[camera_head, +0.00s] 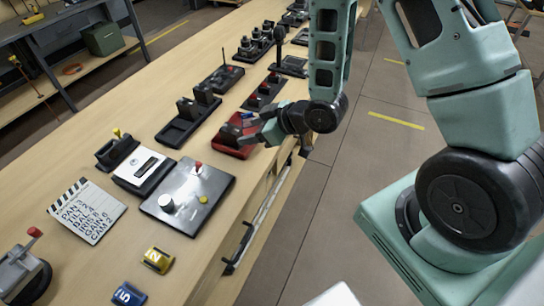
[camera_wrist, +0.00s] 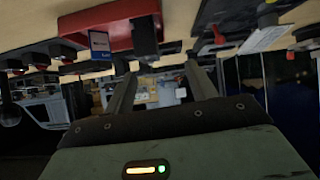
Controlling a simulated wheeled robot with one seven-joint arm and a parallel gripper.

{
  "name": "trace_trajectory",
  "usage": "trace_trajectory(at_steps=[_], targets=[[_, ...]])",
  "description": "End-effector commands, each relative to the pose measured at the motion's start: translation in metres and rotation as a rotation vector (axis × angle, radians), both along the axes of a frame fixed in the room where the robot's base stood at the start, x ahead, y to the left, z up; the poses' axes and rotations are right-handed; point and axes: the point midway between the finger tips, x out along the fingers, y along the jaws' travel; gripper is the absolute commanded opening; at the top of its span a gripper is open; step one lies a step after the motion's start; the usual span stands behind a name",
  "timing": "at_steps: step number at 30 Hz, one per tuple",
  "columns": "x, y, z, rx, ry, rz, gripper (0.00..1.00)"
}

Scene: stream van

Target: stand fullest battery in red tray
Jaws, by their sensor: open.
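The red tray (camera_head: 226,149) lies near the right edge of the bench, and its red side shows at the top of the wrist view (camera_wrist: 110,30). A dark upright block, likely a battery (camera_head: 231,133), stands at the tray; it also shows in the wrist view (camera_wrist: 145,38). A small blue-and-white labelled piece (camera_wrist: 98,42) is beside it. My gripper (camera_head: 250,134) is at the tray's right side, partly hiding it. In the wrist view its fingers (camera_wrist: 160,82) are apart with nothing held between them. Battery charge levels cannot be read.
Another dark tray (camera_head: 252,103) lies behind. A control panel (camera_head: 180,205), a white device (camera_head: 144,166) and a clapperboard (camera_head: 87,211) are nearer. The aisle floor at right is clear.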

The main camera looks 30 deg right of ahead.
Motion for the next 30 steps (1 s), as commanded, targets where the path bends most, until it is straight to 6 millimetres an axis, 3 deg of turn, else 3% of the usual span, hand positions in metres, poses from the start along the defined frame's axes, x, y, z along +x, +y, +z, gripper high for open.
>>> trace_trajectory(at_steps=[4, 8, 15, 21, 25, 30], targets=[[-0.014, 0.031, 0.03, -0.134, 0.138, 0.008, 0.56], [-0.046, 0.051, 0.056, -0.234, 0.282, -0.003, 0.56], [-0.146, 0.076, 0.11, -0.39, 0.557, -0.006, 0.56], [-0.218, 0.079, 0.14, -0.478, 0.718, 0.007, 0.56], [-0.238, 0.078, 0.147, -0.504, 0.763, 0.013, 0.56], [-0.241, 0.078, 0.148, -0.507, 0.772, 0.013, 0.56]])
